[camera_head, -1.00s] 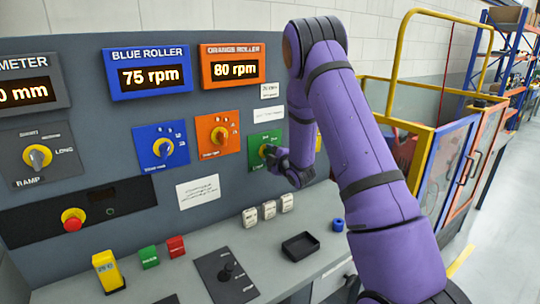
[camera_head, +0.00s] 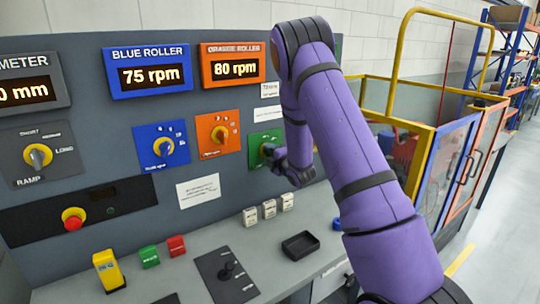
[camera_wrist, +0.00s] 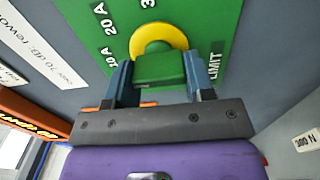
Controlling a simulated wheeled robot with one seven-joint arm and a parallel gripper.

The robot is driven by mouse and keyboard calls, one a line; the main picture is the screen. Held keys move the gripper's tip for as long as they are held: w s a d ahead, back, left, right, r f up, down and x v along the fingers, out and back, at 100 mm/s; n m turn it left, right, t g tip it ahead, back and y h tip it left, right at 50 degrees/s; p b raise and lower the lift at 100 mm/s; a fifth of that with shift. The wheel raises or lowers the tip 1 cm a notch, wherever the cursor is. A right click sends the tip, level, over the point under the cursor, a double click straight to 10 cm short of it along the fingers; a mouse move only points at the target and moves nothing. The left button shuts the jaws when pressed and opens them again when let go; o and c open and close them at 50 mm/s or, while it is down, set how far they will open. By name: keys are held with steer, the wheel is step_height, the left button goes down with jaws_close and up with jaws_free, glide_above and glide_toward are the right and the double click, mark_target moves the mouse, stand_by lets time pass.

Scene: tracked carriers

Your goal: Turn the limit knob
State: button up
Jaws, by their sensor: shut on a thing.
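The limit knob (camera_wrist: 160,68) is a green grip block on a round yellow disc, on a green panel plate (camera_wrist: 224,22). The wrist view shows the plate with "LIMIT" printed at the right and "10 A", "20 A" marks at the left. My gripper (camera_wrist: 158,76) has one finger on each side of the green block and is shut on it. In the head view my gripper (camera_head: 271,154) is at the green plate (camera_head: 258,138), right of the orange plate. The knob is mostly hidden there by my gripper.
Left of the green plate are the orange roller knob (camera_head: 218,134), blue roller knob (camera_head: 163,147) and ramp knob (camera_head: 38,156). A red stop button (camera_head: 73,219) is lower left.

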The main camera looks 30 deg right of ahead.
steer(key=o, duration=0.9)
steer(key=s, duration=1)
steer(key=shift+s+d, duration=0.2)
steer(key=shift+s, duration=0.2)
